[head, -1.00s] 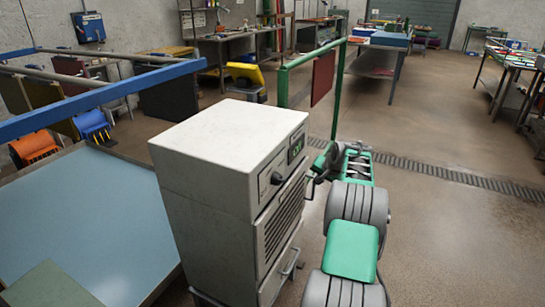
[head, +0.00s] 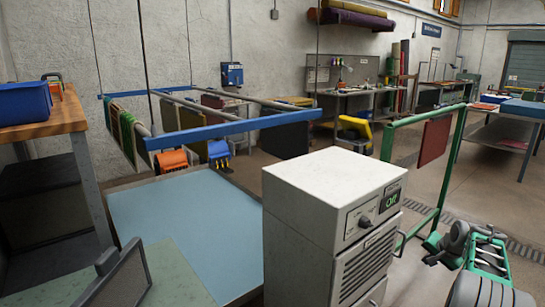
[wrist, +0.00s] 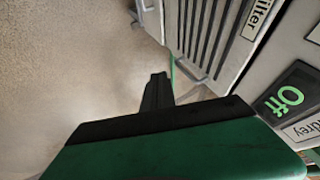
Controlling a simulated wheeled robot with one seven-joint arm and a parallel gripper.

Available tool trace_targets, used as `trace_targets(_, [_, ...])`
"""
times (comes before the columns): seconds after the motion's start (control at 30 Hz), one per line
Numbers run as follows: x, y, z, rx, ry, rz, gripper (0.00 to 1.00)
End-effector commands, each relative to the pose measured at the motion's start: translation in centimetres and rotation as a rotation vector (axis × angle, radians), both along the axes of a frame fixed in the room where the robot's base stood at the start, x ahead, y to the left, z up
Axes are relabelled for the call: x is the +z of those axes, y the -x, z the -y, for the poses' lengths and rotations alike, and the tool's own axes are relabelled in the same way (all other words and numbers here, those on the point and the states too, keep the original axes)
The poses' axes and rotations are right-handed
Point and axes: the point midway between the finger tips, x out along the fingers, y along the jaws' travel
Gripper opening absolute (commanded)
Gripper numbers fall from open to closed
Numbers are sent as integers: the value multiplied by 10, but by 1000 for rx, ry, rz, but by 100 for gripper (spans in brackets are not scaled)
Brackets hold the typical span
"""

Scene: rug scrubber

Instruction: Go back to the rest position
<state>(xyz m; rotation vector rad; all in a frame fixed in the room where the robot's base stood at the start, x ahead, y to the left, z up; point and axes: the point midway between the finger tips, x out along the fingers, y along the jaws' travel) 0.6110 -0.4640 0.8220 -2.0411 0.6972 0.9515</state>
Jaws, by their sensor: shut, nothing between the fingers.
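My gripper (head: 434,243) shows at the lower right of the head view, at the end of my green and grey arm. It is just right of the white cabinet (head: 320,235), close to its front. In the wrist view my dark fingers (wrist: 158,85) are together in front of the green gripper body, with nothing between them. The cabinet's vented front (wrist: 205,35) and its display reading "Off" (wrist: 290,97) fill the right side there. I cannot tell the exact gap between fingers and cabinet.
A blue-topped tray (head: 185,225) lies left of the cabinet, under a blue-barred hanging rack (head: 232,133). A green frame (head: 388,145) with a red panel stands behind the cabinet. A wooden bench (head: 50,128) is at far left. Bare floor shows in the wrist view (wrist: 70,60).

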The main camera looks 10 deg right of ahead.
Motion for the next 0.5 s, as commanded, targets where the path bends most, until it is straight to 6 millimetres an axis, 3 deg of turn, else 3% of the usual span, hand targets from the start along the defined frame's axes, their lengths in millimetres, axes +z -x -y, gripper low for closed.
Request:
trace_targets(0.27, [34,-10,-61,92,21,-44,0])
trace_targets(0.37, [53,-11,-93,140,35,-65,0])
trace_targets(0.5, [82,-6,-149,225,61,-103,0])
